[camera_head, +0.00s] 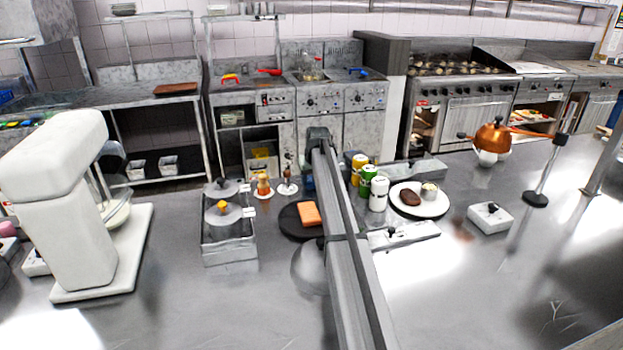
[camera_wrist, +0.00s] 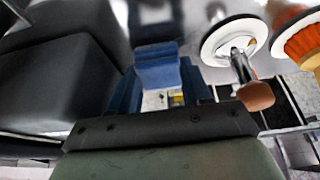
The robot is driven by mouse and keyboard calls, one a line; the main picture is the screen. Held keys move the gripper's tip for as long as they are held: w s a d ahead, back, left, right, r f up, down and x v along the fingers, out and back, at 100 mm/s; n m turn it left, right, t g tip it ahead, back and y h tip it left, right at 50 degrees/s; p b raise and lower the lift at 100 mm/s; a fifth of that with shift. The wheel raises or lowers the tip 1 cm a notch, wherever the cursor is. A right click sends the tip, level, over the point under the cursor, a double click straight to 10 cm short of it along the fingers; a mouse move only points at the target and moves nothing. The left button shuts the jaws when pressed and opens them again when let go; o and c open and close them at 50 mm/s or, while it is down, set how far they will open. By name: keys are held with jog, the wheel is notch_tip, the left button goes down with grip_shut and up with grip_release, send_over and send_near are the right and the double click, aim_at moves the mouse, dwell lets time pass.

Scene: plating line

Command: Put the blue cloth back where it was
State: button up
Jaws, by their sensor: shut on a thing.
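The blue cloth (camera_wrist: 158,72) shows in the wrist view, held at the end of my gripper (camera_wrist: 157,92). My gripper is shut on it, and blue hangs on both sides of the grip. In the head view only a small blue patch (camera_head: 308,183) shows beside my arm, behind the dark round plate. My arm hides the rest of the cloth and the fingertips there.
A dark round plate (camera_head: 288,222) with an orange block (camera_head: 309,214) lies left of my arm. Several cans (camera_head: 378,193) and a white plate (camera_head: 437,204) stand to the right. A metal pan (camera_head: 228,248) and a white mixer (camera_head: 70,200) are left. The front right counter is clear.

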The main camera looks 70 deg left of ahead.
jog(key=shift+f, duration=0.1)
jog(key=o, duration=1)
jog(key=v, duration=1.2)
